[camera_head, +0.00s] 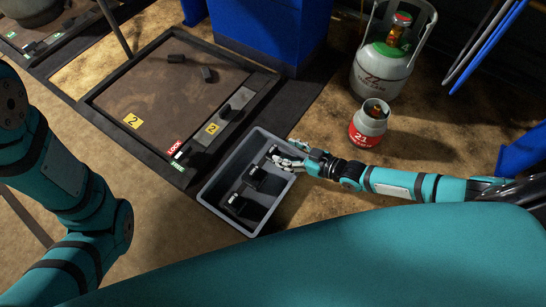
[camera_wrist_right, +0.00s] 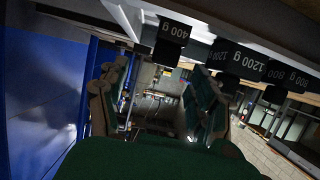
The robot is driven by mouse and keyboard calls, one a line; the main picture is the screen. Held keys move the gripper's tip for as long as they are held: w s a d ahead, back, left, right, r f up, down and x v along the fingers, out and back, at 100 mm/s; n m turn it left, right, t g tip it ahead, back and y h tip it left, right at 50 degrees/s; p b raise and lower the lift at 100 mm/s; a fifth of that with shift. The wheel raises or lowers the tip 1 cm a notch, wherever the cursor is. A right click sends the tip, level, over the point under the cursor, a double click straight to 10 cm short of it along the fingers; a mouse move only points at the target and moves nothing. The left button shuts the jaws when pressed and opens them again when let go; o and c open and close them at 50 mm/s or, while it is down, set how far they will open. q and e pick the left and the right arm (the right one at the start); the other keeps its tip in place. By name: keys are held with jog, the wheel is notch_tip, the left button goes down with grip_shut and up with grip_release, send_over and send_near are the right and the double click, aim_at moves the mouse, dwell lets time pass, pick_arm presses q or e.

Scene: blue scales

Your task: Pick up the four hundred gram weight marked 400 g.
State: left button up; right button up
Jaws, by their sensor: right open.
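In the right wrist view, the dark weight marked 400 g (camera_wrist_right: 174,32) shows near the top, its white lettering upside down. It lies above the gap between the fingers and nothing is between them. My right gripper (camera_wrist_right: 155,85) is open. In the head view, my right gripper (camera_head: 281,159) is at the upper right rim of the grey crate (camera_head: 207,196), close to the weights in it. The markings of these weights cannot be read there, and the hand hides part of that end. My left gripper is out of view; only its arm shows.
Weights marked 1200 g (camera_wrist_right: 246,62) and 800 g (camera_wrist_right: 290,76) stand beside the 400 g one. A scale platform (camera_head: 150,90) with small dark weights (camera_head: 208,74) lies left of the crate. A red-and-grey cylinder (camera_head: 368,126) and a larger one (camera_head: 380,72) stand near my right arm.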

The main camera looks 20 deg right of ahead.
aim_at(274, 149)
jog(key=b+x, duration=0.4)
jog(key=x, duration=0.1)
jog(key=shift+a+f, duration=0.2)
jog(key=shift+a, duration=0.05)
jog(key=shift+w+a, duration=0.1)
jog(key=shift+r, duration=0.1)
jog(key=shift+c, duration=0.4)
grip_shut()
